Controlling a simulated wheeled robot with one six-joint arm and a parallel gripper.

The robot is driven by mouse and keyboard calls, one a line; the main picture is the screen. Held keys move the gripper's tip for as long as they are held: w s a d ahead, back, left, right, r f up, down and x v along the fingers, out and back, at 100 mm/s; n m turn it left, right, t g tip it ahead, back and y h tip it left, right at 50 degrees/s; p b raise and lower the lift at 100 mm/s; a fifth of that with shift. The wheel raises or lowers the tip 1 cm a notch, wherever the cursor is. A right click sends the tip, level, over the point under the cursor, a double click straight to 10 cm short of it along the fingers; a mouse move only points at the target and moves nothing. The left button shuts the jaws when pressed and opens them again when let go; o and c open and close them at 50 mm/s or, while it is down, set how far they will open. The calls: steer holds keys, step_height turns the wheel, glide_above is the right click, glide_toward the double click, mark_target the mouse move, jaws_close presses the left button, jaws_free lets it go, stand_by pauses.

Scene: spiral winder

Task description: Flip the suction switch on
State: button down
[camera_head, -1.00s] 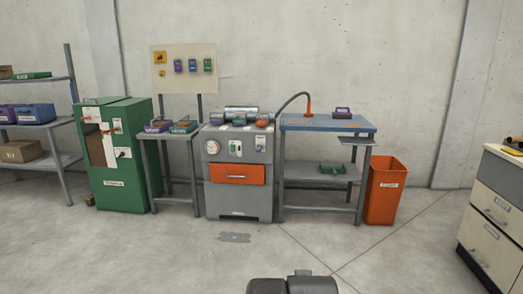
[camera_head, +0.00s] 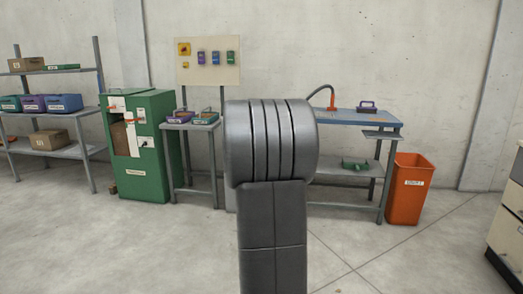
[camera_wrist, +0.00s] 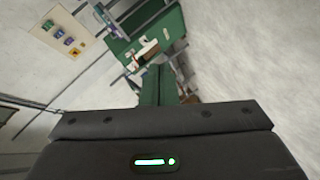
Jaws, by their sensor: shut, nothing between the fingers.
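No switch can be made out clearly as the suction switch. The green cabinet (camera_head: 160,160) stands left of centre with a white front panel (camera_head: 143,143) carrying small dark and orange fittings. In the wrist view the green cabinet (camera_wrist: 160,28) appears tilted near the top. My gripper (camera_wrist: 160,68) shows there as two green fingers side by side, shut and empty, apart from the cabinet. My arm covers the middle of the head view and hides nearly all of the grey machine with the gauge and orange drawer.
A small table (camera_head: 190,127) with bins stands right of the cabinet. A blue-topped bench (camera_head: 350,117) and an orange bin (camera_head: 408,190) stand to the right. A shelf rack (camera_head: 60,105) is at left. The floor in front is open.

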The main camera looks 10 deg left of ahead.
steer(key=a+f+n+g+y+b, duration=0.1)
steer(key=a+f+n+y, duration=0.3)
steer(key=a, duration=0.3)
steer(key=s+a+f+n+g+y+b, duration=0.1)
steer(key=a+f+n+g+y+b, duration=0.1)
steer(key=a+f+n, duration=0.4)
steer(key=shift+s+a+n+y, duration=0.2)
steer(key=shift+a+n+y, duration=0.1)
steer(key=shift+a+y, duration=0.7)
